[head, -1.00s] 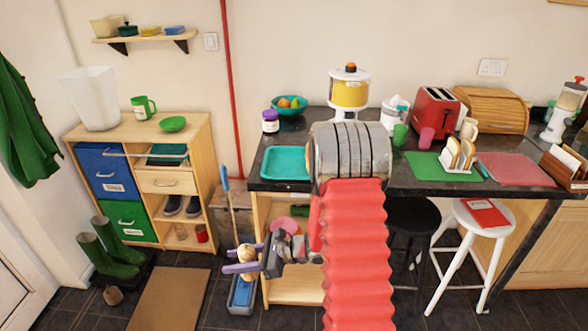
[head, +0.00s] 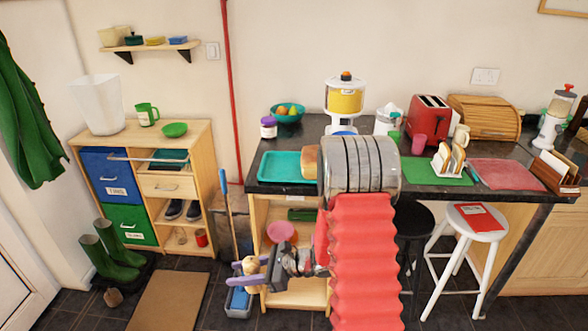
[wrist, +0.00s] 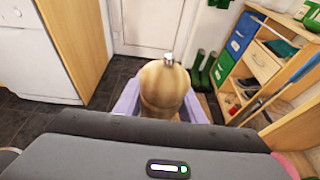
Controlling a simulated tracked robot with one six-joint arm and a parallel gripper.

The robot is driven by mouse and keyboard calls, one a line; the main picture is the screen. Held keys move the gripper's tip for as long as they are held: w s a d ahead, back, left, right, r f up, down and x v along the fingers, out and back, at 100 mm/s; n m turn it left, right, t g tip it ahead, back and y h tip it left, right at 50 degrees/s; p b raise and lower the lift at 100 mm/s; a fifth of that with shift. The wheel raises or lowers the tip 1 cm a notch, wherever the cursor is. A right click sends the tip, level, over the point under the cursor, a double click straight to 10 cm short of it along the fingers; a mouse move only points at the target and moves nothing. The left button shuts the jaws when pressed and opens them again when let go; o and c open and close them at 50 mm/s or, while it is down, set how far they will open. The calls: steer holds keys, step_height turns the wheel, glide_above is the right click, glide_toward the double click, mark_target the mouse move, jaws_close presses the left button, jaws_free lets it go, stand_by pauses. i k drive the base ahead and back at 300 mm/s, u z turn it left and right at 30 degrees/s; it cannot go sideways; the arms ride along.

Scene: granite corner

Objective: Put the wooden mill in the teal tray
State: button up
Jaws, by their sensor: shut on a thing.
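The wooden mill (head: 250,266) is pale wood with a rounded body. My gripper (head: 246,274), with purple fingers, is shut on it and holds it low, in front of the counter's left end and below the counter top. In the wrist view the mill (wrist: 163,88) shows a small metal knob on its top, between the purple fingers. The teal tray (head: 280,168) lies on the left end of the dark counter, above and to the right of my gripper in the head view. Its visible part is empty; my arm is just to its right.
A bread loaf (head: 310,162) shows at the tray's right end, partly behind my arm. A purple-lidded jar (head: 268,128) and a teal fruit bowl (head: 288,113) stand behind the tray. A blue-handled mop (head: 229,205) stands left of the counter.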

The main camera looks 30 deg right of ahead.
mark_target(278, 168)
steer(key=z, duration=0.1)
steer(key=i, duration=0.95)
steer(key=u, duration=0.05)
